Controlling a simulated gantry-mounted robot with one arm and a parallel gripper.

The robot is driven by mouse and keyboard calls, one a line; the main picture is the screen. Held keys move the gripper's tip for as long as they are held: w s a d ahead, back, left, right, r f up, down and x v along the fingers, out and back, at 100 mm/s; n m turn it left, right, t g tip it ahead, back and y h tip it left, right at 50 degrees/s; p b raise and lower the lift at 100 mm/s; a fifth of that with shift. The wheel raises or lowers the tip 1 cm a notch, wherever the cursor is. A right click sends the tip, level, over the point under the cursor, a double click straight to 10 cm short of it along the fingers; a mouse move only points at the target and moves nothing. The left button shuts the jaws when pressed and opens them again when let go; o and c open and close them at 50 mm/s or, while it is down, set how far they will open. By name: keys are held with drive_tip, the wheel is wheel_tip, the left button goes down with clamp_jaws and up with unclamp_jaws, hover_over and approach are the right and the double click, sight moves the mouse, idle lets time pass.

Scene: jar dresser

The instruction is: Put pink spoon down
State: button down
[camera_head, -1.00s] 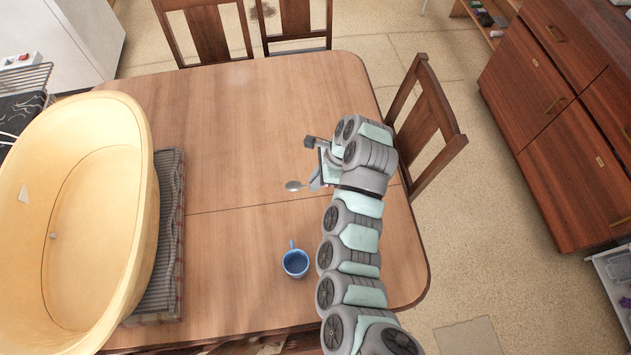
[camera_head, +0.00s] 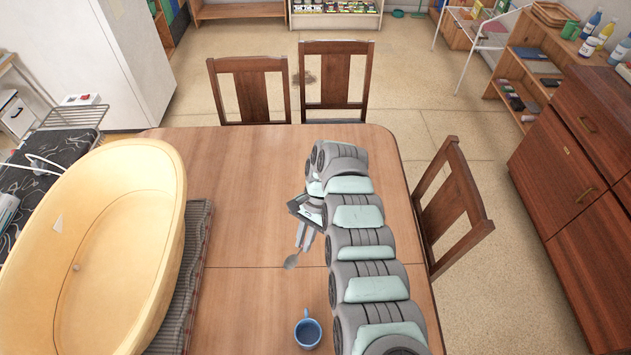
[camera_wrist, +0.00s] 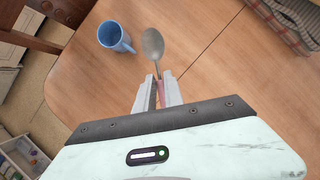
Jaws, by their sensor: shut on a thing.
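My gripper (camera_head: 304,236) is shut on the pink spoon and holds it over the wooden table (camera_head: 255,225). In the head view the spoon's grey bowl (camera_head: 291,262) sticks out below the fingers, toward the near side. In the wrist view my gripper (camera_wrist: 158,82) grips the pink handle, and the spoon's bowl (camera_wrist: 153,43) points away from the fingers. The rest of the handle is hidden between the fingers. I cannot tell whether the spoon touches the table.
A blue mug (camera_head: 308,332) stands on the table, nearer than the spoon; it also shows in the wrist view (camera_wrist: 115,37). A large yellow tub (camera_head: 120,250) rests on a striped cloth (camera_head: 197,245) at the left. Chairs stand around the table. The table's far left part is clear.

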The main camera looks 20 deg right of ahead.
drive_tip(key=w+a+r+n+g+h, duration=0.1)
drive_tip(key=a+r+n, duration=0.3)
drive_tip(key=a+n, duration=0.1)
drive_tip(key=shift+w+r+n+h, duration=0.15)
drive_tip(key=shift+w+n+h, duration=0.05)
drive_tip(key=shift+n+h, duration=0.2)
idle(0.8)
drive_tip(key=shift+w+a+r+n+g+h, duration=0.2)
drive_tip(key=shift+a+r+n+h, duration=0.1)
drive_tip(key=shift+a+r+n, duration=0.6)
drive_tip(key=shift+w+a+r+n+g+h, duration=0.1)
drive_tip(key=shift+a+r+n+g+h, duration=0.15)
drive_tip(key=shift+a+r+n, duration=0.65)
